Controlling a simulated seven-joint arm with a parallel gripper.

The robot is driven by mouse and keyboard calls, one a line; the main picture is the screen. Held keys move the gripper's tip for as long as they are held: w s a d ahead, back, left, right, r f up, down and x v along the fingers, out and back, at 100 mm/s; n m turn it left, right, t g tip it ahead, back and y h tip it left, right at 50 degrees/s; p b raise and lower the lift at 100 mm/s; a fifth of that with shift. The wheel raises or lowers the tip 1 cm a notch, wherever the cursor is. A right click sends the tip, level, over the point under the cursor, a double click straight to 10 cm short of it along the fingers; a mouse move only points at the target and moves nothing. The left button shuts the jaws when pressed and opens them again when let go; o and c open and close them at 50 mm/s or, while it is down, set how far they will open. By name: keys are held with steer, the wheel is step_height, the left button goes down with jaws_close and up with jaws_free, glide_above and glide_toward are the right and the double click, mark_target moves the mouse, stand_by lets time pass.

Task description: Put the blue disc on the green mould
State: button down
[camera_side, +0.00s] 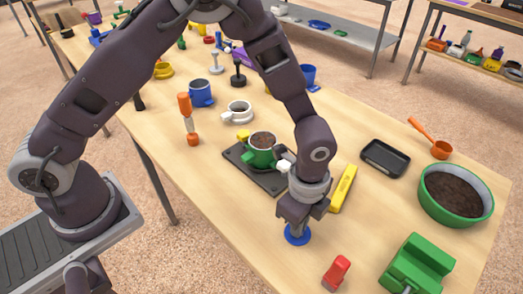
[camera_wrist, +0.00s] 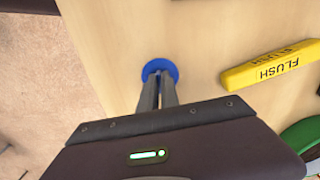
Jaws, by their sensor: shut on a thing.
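The blue disc (camera_side: 297,236) is at my gripper's fingertips, low over or on the table near its front edge; I cannot tell whether it touches the table. My gripper (camera_side: 297,224) points down and is shut on it. In the wrist view the blue disc (camera_wrist: 159,70) shows around and beyond the closed fingers (camera_wrist: 158,78), which hide part of it. The green mould (camera_side: 262,153) stands on a dark plate (camera_side: 236,152), behind and left of my gripper, with dark soil visible in its top. A white part is at its right side.
A yellow bar (camera_side: 343,188) marked FLUSH lies right of my gripper. A red object (camera_side: 336,272) and a green block-like device (camera_side: 418,264) are at the front right. A green bowl of soil (camera_side: 455,193), an orange scoop (camera_side: 432,140) and a black tray (camera_side: 385,158) are further right.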

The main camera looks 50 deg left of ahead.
steer(key=shift+r, duration=0.15)
steer(key=shift+r, duration=0.65)
steer(key=shift+r, duration=0.1)
step_height(320, 180, up, 7)
steer(key=shift+r, duration=0.15)
stand_by(0.4)
steer(key=w+a+r+n, duration=0.4)
steer(key=a, duration=0.6)
steer(key=w+a+r+n, duration=0.4)
steer(key=w+a+n, duration=0.1)
steer(key=a, duration=0.5)
steer(key=shift+a+r, duration=0.15)
